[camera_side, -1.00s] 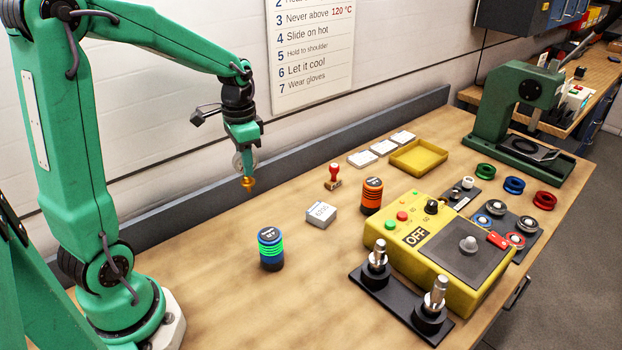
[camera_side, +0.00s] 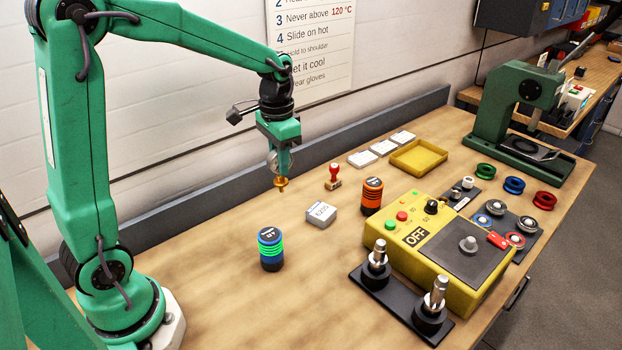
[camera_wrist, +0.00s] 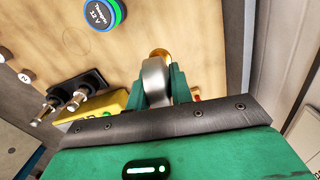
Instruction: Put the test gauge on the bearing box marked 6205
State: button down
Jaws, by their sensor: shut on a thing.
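My gripper (camera_side: 283,166) is shut on the test gauge (camera_side: 273,161), a round silver disc with a brass stem pointing down. I hold it in the air above the bench, to the left of and higher than the small grey-white box (camera_side: 321,215). That box has a white label on top; its number is too small to read surely. In the wrist view the gauge (camera_wrist: 155,82) shows edge-on between my green fingers (camera_wrist: 163,88), with its brass end beyond them. The gauge's face is not visible there.
A blue-and-green banded cylinder (camera_side: 270,250) stands front left of the box. An orange-banded cylinder (camera_side: 371,196) and a red-handled stamp (camera_side: 334,177) stand near it. Flat boxes (camera_side: 383,147) lie by a yellow tray (camera_side: 419,157). A yellow heater (camera_side: 460,290) is at right.

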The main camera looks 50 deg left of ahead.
jog(key=w+d+r, duration=0.1)
jog(key=w+d, duration=0.1)
jog(key=d, duration=0.4)
jog(key=w+d+r+n, duration=0.1)
jog(key=w+d, duration=0.1)
jog(key=d, duration=0.5)
jog(key=shift+d+r+n, duration=0.3)
jog(key=shift+a, duration=0.1)
jog(key=w+a+f, duration=0.5)
jog(key=a+f, duration=0.2)
jog(key=a, duration=0.3)
jog(key=shift+w, duration=0.2)
jog(key=shift+a, duration=0.1)
jog(key=shift+f, duration=2)
jog(key=c, duration=1.3)
grip_release()
jog(key=shift+f, duration=0.15)
jog(key=shift+o, duration=0.2)
